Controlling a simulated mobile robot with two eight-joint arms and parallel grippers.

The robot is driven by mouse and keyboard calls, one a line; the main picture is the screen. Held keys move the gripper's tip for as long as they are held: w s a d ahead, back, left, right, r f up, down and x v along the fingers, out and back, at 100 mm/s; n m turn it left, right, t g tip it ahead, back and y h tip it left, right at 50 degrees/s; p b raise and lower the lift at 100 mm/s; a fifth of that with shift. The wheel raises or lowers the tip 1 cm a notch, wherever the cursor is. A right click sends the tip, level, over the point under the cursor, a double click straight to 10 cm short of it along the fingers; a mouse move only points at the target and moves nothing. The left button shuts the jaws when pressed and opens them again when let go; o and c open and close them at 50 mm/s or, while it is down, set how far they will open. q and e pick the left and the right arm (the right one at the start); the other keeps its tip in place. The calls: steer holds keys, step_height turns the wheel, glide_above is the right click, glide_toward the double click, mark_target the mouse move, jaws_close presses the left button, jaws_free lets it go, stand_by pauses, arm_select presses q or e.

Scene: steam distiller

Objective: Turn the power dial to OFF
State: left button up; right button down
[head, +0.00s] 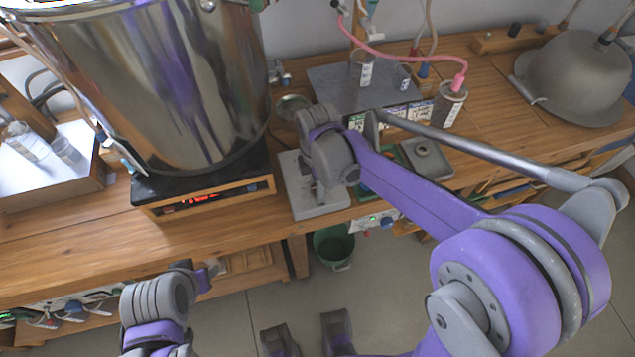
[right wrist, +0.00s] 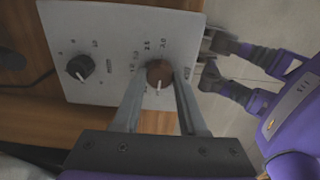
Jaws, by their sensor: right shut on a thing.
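A pale grey control box (head: 327,208) sits at the table's front edge in the head view. In the right wrist view its panel (right wrist: 112,30) carries a black dial (right wrist: 80,67) on the left and a brown dial (right wrist: 159,72) near the right edge. The brown dial's white mark points down in the picture. Small labels surround both dials, but I cannot read which is the power dial. My right gripper (right wrist: 158,84) is shut on the brown dial, one finger on each side. My left gripper (head: 198,276) hangs low in front of the table, its fingers unclear.
A large shiny pot (head: 160,90) stands on a black hotplate (head: 215,188) with a red display, left of the box. A grey dome (head: 580,75) lies at the far right. A green bucket (head: 334,247) is under the table. Bare tabletop lies front left.

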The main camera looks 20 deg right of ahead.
stand_by(0.3)
steer(key=shift+c, duration=2.2)
jaws_free()
step_height(320, 180, up, 11)
steer(key=p, duration=0.1)
steer(key=s+d+f+m+t+p, duration=0.1)
steer(key=s+d+m+t+p, duration=0.1)
steer(key=s+m, duration=0.5)
steer(key=s+d+f+m+t+p, duration=0.1)
steer(key=s+d+m+t+p, duration=0.1)
steer(key=s+m, duration=0.5)
steer(key=d+m+t, duration=0.1)
steer(key=d+m, duration=0.1)
steer(key=m, duration=0.2)
steer(key=shift+s+d+f+m, duration=0.15)
steer(key=shift+s+d+m, duration=0.15)
steer(key=shift+s, duration=0.05)
